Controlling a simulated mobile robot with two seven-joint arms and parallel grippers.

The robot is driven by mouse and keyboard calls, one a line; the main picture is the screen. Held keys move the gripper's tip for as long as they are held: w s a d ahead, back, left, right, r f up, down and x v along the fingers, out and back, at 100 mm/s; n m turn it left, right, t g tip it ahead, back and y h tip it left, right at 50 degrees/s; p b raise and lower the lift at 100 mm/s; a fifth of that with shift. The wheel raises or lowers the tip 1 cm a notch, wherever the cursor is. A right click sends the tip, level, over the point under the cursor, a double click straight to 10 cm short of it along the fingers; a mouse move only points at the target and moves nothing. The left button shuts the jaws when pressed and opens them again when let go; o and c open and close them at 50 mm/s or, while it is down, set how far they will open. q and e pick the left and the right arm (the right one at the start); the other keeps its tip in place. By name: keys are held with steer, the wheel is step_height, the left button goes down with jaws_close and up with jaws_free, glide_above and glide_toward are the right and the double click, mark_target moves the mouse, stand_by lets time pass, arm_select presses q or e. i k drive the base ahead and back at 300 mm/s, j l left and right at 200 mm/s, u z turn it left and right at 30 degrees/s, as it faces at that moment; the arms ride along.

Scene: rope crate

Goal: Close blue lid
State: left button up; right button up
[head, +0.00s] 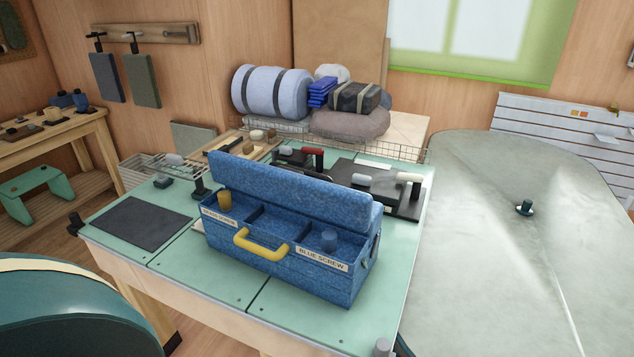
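A blue speckled box (335,281) stands on the green-topped table. Its blue lid (290,193) stands open, raised along the box's back edge, so the compartments show. A yellow cylinder (224,201) is in the left compartment and a blue cylinder (329,240) is in the right one. The middle compartment looks empty, though its floor is partly hidden. A yellow handle (262,246) is on the front, between two white labels; the right label reads "BLUE SCREW". Neither of my grippers shows in the head view.
The green table (190,262) is clear in front of the box. A dark mat (135,221) lies to the left. Behind the box are black fixtures with handles (385,185) and a wire rack. A large grey-green surface (490,230) is close on the right.

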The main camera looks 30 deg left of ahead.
mark_target(287, 186)
steer(key=u, duration=1.4)
steer(key=i+l+u, duration=0.15)
steer(key=u, duration=0.35)
steer(key=i+l+u, duration=0.2)
steer(key=u, duration=0.25)
